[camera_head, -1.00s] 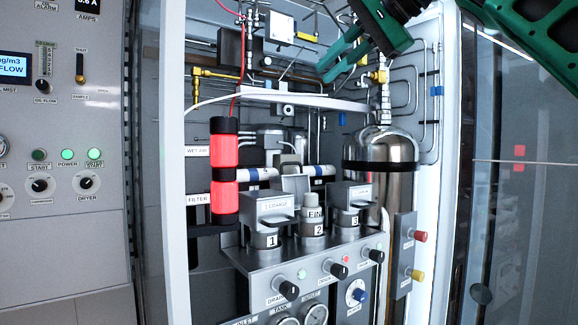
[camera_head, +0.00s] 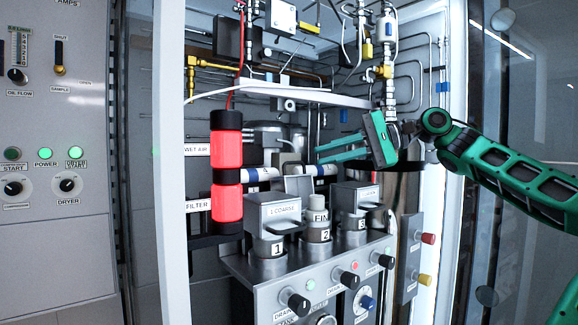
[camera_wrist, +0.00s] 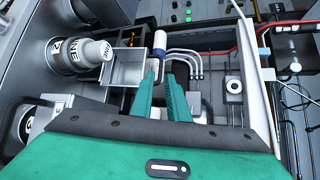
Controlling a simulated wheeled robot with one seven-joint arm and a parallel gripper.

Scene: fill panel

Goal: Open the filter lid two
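Filter two is the middle canister (camera_head: 317,233), labelled FINE and 2, standing uncovered. Its grey box-shaped lid (camera_head: 297,184) is swung up and back behind it. In the wrist view the lid shows its hollow side (camera_wrist: 123,70) beside the FINE canister (camera_wrist: 82,53). My gripper (camera_head: 320,155) is above and behind the filter row, its green fingers pointing left. In the wrist view the fingers (camera_wrist: 166,68) have a narrow gap between them, with nothing held. They are close to the lid; I cannot tell whether they touch it.
Lid one (camera_head: 274,212), labelled COARSE, and lid three (camera_head: 356,196) sit down over their filters on either side. A red cylinder (camera_head: 227,152) stands at the left. A white shelf bar (camera_head: 305,96), pipes and a steel tank crowd the space behind. Knobs (camera_head: 349,280) project below.

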